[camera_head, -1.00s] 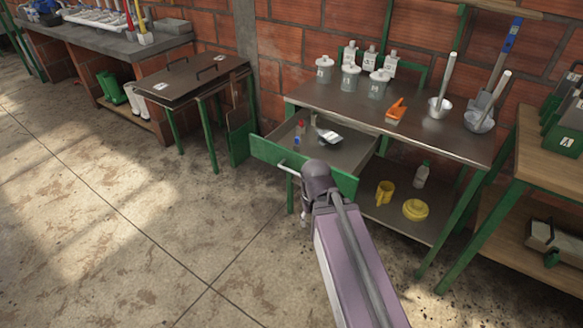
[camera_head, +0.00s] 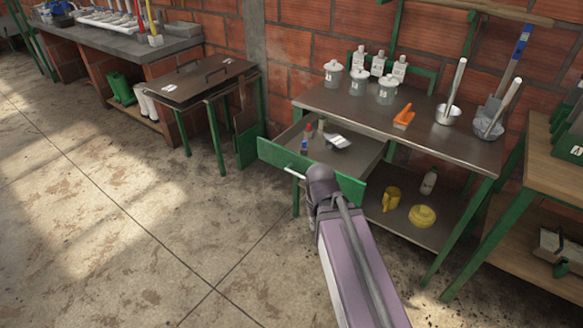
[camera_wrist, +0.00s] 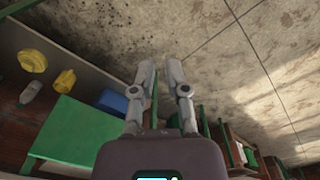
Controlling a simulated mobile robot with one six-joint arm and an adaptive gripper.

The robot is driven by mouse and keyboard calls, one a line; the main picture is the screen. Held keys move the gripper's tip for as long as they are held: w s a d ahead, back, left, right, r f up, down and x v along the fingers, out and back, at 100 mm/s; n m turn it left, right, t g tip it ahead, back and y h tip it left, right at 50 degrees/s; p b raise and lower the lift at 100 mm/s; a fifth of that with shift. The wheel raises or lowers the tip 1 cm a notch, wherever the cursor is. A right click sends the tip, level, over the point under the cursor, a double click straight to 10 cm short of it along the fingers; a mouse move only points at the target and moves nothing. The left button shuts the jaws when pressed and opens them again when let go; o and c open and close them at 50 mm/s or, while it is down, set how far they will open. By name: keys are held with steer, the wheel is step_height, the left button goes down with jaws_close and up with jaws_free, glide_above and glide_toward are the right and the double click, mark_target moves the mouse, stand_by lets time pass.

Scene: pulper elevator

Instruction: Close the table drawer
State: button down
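The table drawer (camera_head: 272,154) has a green front and stands pulled out from under the dark-topped table (camera_head: 345,113). A pale bar handle (camera_head: 288,172) shows on the left part of its front. Inside the drawer lie a small red-and-blue item (camera_head: 306,144) and a dark-and-white item (camera_head: 337,142). In the head view my gripper is mostly hidden by my arm near the drawer front. Contact with the drawer cannot be told.
Canisters (camera_head: 358,78), an orange scoop (camera_head: 404,116) and metal pots (camera_head: 447,112) stand on the table. A yellow mug (camera_head: 391,198) and yellow lid (camera_head: 422,216) sit on its lower shelf. A wooden bench (camera_head: 553,170) stands at right. The floor at left is clear.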

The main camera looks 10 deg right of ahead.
mark_target(284, 164)
steer(key=w+a+r+n+t+h, duration=0.3)
steer(key=w+a+n, duration=0.4)
steer(key=w+n, duration=0.4)
steer(key=w+a+r+n+t+h, duration=0.3)
steer(key=w+a+n, duration=0.4)
steer(key=w+n, duration=0.4)
steer(key=n+p, duration=0.1)
steer(key=n, duration=0.3)
steer(key=shift+a+r+n, duration=0.25)
steer(key=shift+n, duration=0.05)
steer(key=shift+f, duration=0.1)
steer(key=b+x, duration=0.2)
steer(key=x, duration=0.2)
steer(key=w+r+b+x, duration=0.1)
steer(key=b+x, duration=0.1)
steer(key=x, duration=0.1)
steer(key=d+b+x, duration=0.1)
steer(key=b+x, duration=0.2)
steer(key=x, duration=0.1)
steer(key=shift+w+d, duration=0.25)
steer(key=shift+w, duration=0.1)
steer(key=shift+w+d, duration=0.45)
